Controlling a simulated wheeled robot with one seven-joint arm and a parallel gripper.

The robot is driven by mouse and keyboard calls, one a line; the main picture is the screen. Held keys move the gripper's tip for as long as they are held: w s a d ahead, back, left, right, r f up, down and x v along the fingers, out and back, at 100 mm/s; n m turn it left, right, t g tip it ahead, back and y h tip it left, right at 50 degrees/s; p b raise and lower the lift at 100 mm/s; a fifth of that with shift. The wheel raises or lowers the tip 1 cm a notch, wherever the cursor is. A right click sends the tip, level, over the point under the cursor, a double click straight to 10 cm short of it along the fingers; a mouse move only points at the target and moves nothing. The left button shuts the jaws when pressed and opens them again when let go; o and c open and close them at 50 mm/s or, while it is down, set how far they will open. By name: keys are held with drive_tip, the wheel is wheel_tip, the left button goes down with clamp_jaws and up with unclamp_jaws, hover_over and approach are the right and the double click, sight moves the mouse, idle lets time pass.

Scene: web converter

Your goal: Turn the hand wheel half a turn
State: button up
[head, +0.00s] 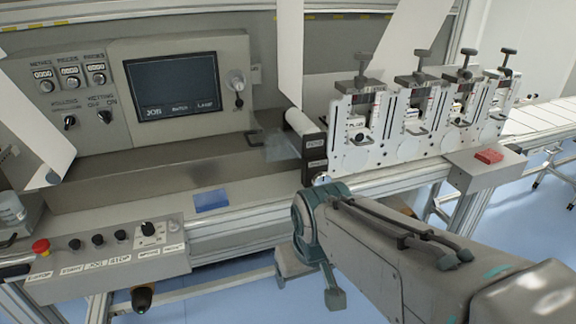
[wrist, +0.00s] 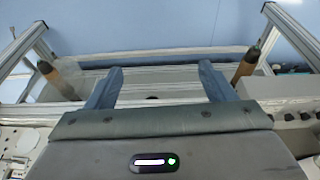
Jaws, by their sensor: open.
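I cannot make out a clear hand wheel in either view. A small round pale dial with a dark knob (head: 237,83) sits on the grey control cabinet, right of the screen, in the head view; I cannot tell if it is the wheel. My gripper (wrist: 160,72) shows in the wrist view with its two blue-grey fingers wide apart and nothing between them. It faces metal frame rails and the blue floor. In the head view my arm reaches in from the lower right, and its own links hide most of the gripper.
A control box (head: 110,262) with buttons and a red emergency stop (head: 41,246) is at the front left. Print stations with black T-handles (head: 420,55) line the machine's right.

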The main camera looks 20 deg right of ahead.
drive_tip(key=w+d+f+n+t+h+b, duration=0.1)
drive_tip(key=w+d+f+n+t+b, duration=0.15)
drive_tip(key=w+d+b, duration=0.2)
drive_tip(key=n+t+y+b, duration=0.2)
drive_tip(key=n+t+b, duration=1)
drive_tip(key=n+b, duration=1.55)
approach(320, 179)
drive_tip(key=w+f+n+p, duration=0.2)
drive_tip(key=w+n+p, duration=0.3)
drive_tip(key=w, duration=0.3)
drive_tip(key=shift+w+d+n, duration=0.35)
drive_tip(key=shift+n, duration=0.05)
drive_tip(key=shift+c, duration=0.4)
drive_tip(key=c, duration=0.9)
